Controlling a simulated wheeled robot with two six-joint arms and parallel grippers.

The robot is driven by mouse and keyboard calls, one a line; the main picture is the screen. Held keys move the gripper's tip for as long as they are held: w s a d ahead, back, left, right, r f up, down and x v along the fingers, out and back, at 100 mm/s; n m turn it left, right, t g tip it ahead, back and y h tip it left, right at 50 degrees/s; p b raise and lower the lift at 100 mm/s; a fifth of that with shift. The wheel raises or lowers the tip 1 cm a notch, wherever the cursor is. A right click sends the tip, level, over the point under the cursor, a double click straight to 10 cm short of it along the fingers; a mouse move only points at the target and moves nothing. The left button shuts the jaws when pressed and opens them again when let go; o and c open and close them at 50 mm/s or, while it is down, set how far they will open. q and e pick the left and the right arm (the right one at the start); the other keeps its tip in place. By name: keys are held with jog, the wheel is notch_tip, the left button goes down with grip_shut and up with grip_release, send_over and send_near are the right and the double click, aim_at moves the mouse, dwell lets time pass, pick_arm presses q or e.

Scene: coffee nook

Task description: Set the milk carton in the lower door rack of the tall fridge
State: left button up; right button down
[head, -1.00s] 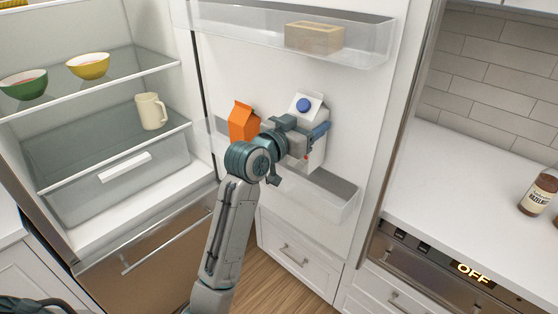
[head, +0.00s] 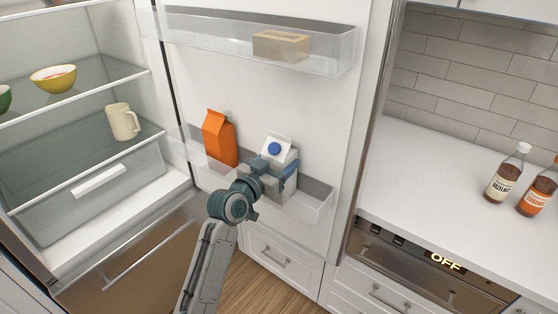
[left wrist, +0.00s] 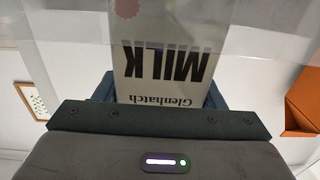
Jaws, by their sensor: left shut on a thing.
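The milk carton (head: 279,149) is white with a blue cap and stands roughly upright at the lower door rack (head: 318,205) of the open fridge door. My left gripper (head: 280,178) is shut around its sides and hides much of its body. In the left wrist view the carton (left wrist: 165,48) shows upside-down "MILK" lettering between the jaws. The clear rack wall (left wrist: 60,35) crosses in front of its lower part there, so that part is behind the wall. I cannot tell whether its base touches the rack floor. My right gripper is not in view.
An orange carton (head: 219,138) stands in the same rack, left of the milk. A pale block (head: 281,45) sits in the upper door rack (head: 190,38). A cream mug (head: 122,122) and a yellow bowl (head: 54,79) are on fridge shelves. Syrup bottles (head: 503,180) stand on the right counter.

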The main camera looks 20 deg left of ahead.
pick_arm(q)
jog(key=o, duration=1.6)
jog(key=shift+s, duration=0.1)
jog(key=b+v, duration=0.3)
jog(key=v, duration=0.8)
jog(key=shift+s, duration=0.35)
jog(key=shift+a, duration=0.1)
